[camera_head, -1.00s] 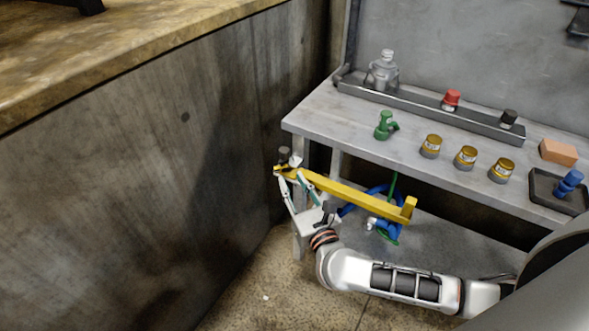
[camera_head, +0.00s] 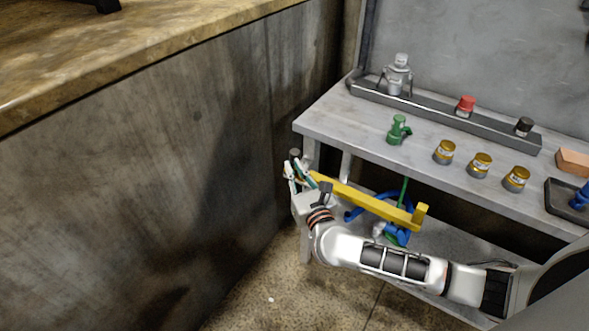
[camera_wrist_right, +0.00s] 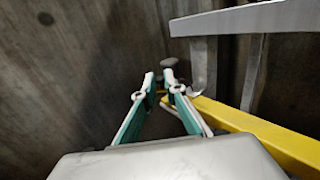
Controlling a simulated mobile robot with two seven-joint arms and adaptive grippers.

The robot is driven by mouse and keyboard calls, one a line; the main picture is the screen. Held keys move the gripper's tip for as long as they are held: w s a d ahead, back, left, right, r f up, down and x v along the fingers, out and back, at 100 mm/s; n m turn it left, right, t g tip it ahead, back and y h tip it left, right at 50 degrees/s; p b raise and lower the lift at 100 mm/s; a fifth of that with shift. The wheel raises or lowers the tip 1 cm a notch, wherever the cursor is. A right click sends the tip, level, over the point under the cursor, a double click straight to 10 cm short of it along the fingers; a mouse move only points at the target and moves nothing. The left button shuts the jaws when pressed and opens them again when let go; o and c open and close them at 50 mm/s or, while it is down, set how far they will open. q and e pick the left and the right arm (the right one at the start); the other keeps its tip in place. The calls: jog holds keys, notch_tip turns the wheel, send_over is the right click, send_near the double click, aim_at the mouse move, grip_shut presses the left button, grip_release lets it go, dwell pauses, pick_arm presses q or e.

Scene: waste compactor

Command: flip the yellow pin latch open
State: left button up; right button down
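The yellow pin latch (camera_head: 365,199) is a long bar slanting along the front of the grey bench, with a raised block at its right end. It also shows in the right wrist view (camera_wrist_right: 258,134), right of my fingers. My right gripper (camera_head: 298,167) is at the bar's left end, near the bench corner, partly covering it. In the wrist view the right gripper (camera_wrist_right: 159,78) has a narrow gap between its fingertips and nothing visible in it. A small grey knob (camera_wrist_right: 168,62) lies just beyond the tips. Contact with the bar cannot be told. My left gripper is not in view.
The bench (camera_head: 345,137) carries a green fitting (camera_head: 398,130), several yellow-topped cans (camera_head: 444,152) and a rear tray (camera_head: 440,116). A blue valve wheel (camera_head: 392,208) sits behind the latch. A dark wall (camera_head: 190,160) stands close left of the gripper.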

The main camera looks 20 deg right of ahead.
jog(key=shift+a+h, duration=0.1)
jog(key=shift+h, duration=0.2)
jog(key=shift+s+a+m+g+h+b, duration=0.15)
jog(key=shift+m+g+h+b, duration=0.35)
jog(key=shift+m+h, duration=0.75)
jog(key=shift+a+m+g+h+b, duration=0.3)
jog(key=shift+m+h+b, duration=0.4)
jog(key=shift+h, duration=0.9)
jog(key=shift+s+a+m+g+h+b, duration=0.15)
jog(key=shift+m+g+h+b, duration=0.35)
jog(key=shift+m+h, duration=0.8)
jog(key=c, duration=2.1)
grip_release()
jog(key=shift+w, duration=0.1)
jog(key=shift+c, duration=0.2)
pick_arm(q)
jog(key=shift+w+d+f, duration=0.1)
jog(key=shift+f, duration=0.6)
pick_arm(e)
jog(key=v, duration=0.7)
jog(key=shift+s+a, duration=0.2)
jog(key=shift+n, duration=0.25)
